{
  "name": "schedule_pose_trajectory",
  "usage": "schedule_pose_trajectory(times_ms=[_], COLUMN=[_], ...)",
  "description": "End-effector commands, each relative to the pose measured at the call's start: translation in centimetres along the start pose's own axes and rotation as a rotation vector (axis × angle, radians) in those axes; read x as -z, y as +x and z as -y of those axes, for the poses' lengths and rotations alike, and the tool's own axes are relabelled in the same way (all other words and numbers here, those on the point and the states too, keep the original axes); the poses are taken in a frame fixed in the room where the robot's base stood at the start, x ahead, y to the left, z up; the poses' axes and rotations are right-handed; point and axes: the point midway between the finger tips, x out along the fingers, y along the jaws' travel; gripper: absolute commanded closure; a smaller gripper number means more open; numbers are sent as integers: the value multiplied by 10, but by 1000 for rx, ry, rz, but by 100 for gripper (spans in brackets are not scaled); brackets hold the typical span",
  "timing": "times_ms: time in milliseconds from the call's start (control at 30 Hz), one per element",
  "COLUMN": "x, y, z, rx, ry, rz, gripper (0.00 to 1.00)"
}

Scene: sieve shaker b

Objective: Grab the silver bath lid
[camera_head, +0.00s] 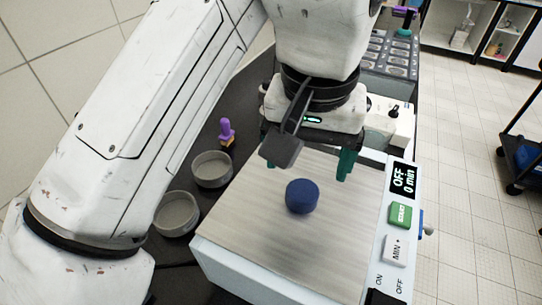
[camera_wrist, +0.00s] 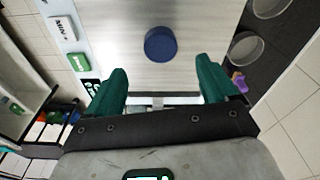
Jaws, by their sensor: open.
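The silver bath lid (camera_head: 335,235) is a flat brushed-metal plate covering the top of a white bath unit. A round blue knob (camera_head: 302,196) stands near its middle. In the wrist view the lid (camera_wrist: 180,20) fills the upper middle, with the knob (camera_wrist: 160,44) beyond and between my fingertips. My gripper (camera_head: 309,164) has teal fingers, open and empty. It hangs over the far part of the lid, behind the knob in the head view. The fingers also show in the wrist view (camera_wrist: 163,82), apart from the knob. The exact height above the lid is hard to tell.
The bath's control panel (camera_head: 397,225), with a display and buttons, runs along the lid's right side. Two round sieves (camera_head: 211,170) and a purple-handled item (camera_head: 226,131) lie left on the dark bench. Another device (camera_head: 390,122) stands behind. A dark cart (camera_head: 525,155) is at far right.

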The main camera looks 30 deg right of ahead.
Motion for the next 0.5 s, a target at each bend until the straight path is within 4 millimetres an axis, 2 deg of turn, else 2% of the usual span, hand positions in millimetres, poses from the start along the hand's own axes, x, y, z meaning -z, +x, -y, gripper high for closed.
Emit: schedule_pose_trajectory(times_ms=[100, 333, 500], x=[0, 1, 2], y=[17, 31, 55], z=[0, 0, 0], rx=[-3, 0, -1], ry=[0, -1, -1], rz=[-1, -1, 1], gripper=[14, 14, 14])
